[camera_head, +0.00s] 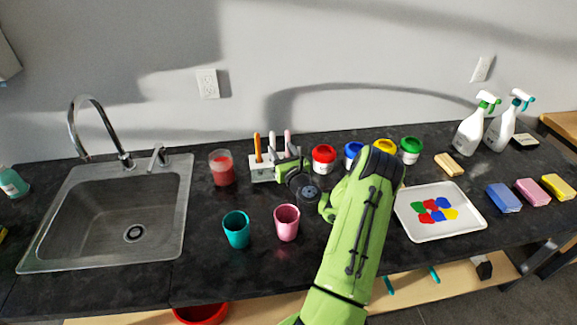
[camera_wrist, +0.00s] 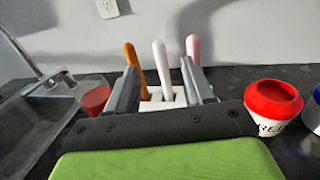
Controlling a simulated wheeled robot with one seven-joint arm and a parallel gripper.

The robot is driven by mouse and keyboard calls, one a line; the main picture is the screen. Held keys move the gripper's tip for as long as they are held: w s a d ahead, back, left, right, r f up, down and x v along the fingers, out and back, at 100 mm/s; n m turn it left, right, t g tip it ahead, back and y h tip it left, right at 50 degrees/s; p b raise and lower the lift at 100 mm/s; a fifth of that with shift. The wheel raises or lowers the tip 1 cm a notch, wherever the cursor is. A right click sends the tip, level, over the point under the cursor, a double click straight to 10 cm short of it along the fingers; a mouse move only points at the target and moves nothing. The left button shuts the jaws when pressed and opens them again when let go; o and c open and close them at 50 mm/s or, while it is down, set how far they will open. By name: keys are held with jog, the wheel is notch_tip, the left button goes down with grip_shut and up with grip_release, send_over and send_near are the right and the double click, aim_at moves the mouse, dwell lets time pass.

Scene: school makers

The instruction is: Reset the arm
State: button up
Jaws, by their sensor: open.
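My green arm reaches over the dark counter from the front, and its end bends left toward the brush holder. My gripper (camera_wrist: 163,84) is open, with its two grey fingers apart in the wrist view. The white brush holder (camera_head: 260,173) stands beyond it with an orange-handled brush (camera_head: 257,146), a white-handled brush (camera_wrist: 161,67) and a pink-handled brush (camera_wrist: 193,48). In the wrist view the handles show between and just past the fingers. Nothing is seen held. In the head view the fingertips are partly hidden by the wrist.
A teal cup (camera_head: 237,231) and pink cup (camera_head: 287,224) stand in front of the gripper. A glass of red liquid (camera_head: 221,170) is left, beside the sink (camera_head: 50,225). Red (camera_head: 324,160), blue, yellow and green paint pots stand right. A paint tray (camera_head: 420,232) lies right of my arm.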

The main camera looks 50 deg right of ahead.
jog(key=b+v, duration=0.2)
jog(key=v, duration=0.5)
jog(key=shift+f, duration=0.1)
